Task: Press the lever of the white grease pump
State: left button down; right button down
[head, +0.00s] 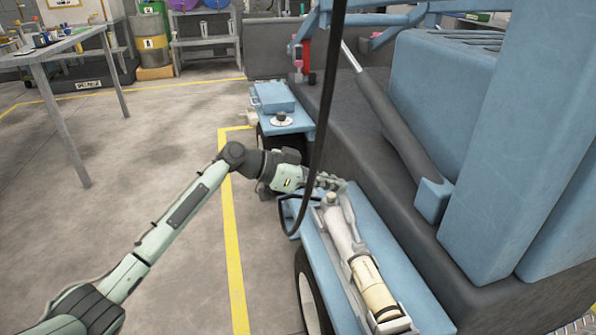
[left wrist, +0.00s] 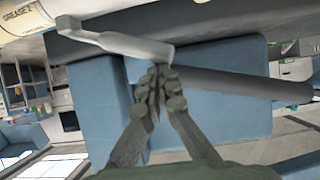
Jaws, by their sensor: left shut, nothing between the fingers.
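The white grease pump (head: 373,287) lies in a holder on the blue ledge (head: 412,268) of the machine. Part of its body, marked "GREASE 2", shows at the upper left of the left wrist view (left wrist: 18,22). Its pale grey lever (left wrist: 118,44) runs across the upper part of that view and ends near my fingertips. My left gripper (head: 335,182) is at the far end of the pump in the head view, with its fingers (left wrist: 158,76) shut and empty. The fingertips are right at the lever's end; I cannot tell whether they touch. My right gripper is not in view.
A black hose (head: 325,95) hangs in front of the machine, close to my left wrist. A dark grey cylinder (head: 395,125) slants down the machine's side. A workbench (head: 62,45) with tools stands at the back left. The floor between is clear.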

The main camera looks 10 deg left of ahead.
pick_arm(q)
jog(key=v, duration=0.8)
jog(key=shift+s+a, duration=0.2)
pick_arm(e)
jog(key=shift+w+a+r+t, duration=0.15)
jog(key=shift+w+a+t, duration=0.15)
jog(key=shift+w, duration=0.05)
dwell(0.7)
